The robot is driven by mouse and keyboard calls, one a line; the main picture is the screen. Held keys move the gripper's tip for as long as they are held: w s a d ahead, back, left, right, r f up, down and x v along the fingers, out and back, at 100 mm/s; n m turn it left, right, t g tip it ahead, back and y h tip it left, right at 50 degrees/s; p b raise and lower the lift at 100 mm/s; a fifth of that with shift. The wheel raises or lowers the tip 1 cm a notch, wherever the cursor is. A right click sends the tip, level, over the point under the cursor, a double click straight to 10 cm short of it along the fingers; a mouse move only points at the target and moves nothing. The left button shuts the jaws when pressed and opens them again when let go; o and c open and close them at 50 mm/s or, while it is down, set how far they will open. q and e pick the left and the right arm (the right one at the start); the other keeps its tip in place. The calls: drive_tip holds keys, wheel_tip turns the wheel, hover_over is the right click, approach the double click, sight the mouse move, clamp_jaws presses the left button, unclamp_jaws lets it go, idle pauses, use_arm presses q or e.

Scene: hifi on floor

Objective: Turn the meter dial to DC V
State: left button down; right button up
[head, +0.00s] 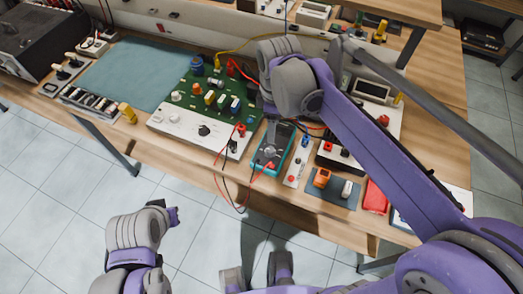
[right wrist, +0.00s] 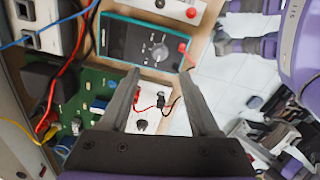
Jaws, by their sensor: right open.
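The meter (head: 262,163) is a teal-edged multimeter lying on the wooden bench, partly covered by my right gripper in the head view. In the right wrist view the meter (right wrist: 118,40) shows its dark face, a screen and a round grey dial (right wrist: 155,59). The dial's pointer and markings are too small to read. My right gripper (right wrist: 160,74) is open and empty, with its fingertips at the lower part of the meter, one toward each side of the dial. Contact cannot be told. My left gripper (head: 172,215) is over the floor, away from the bench.
A green circuit board (head: 215,92) with a white panel (head: 190,128) stands left of the meter. Red and black leads hang over the bench's front edge. A white strip (head: 297,163) and an orange part on a dark mat (head: 335,196) lie to the right.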

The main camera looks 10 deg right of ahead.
sight(270, 150)
drive_tip(key=f, duration=1)
drive_tip(key=shift+w+a+f+b, duration=0.15)
drive_tip(key=shift+a+f+b, duration=0.1)
drive_tip(key=shift+f+b, duration=0.15)
clamp_jaws()
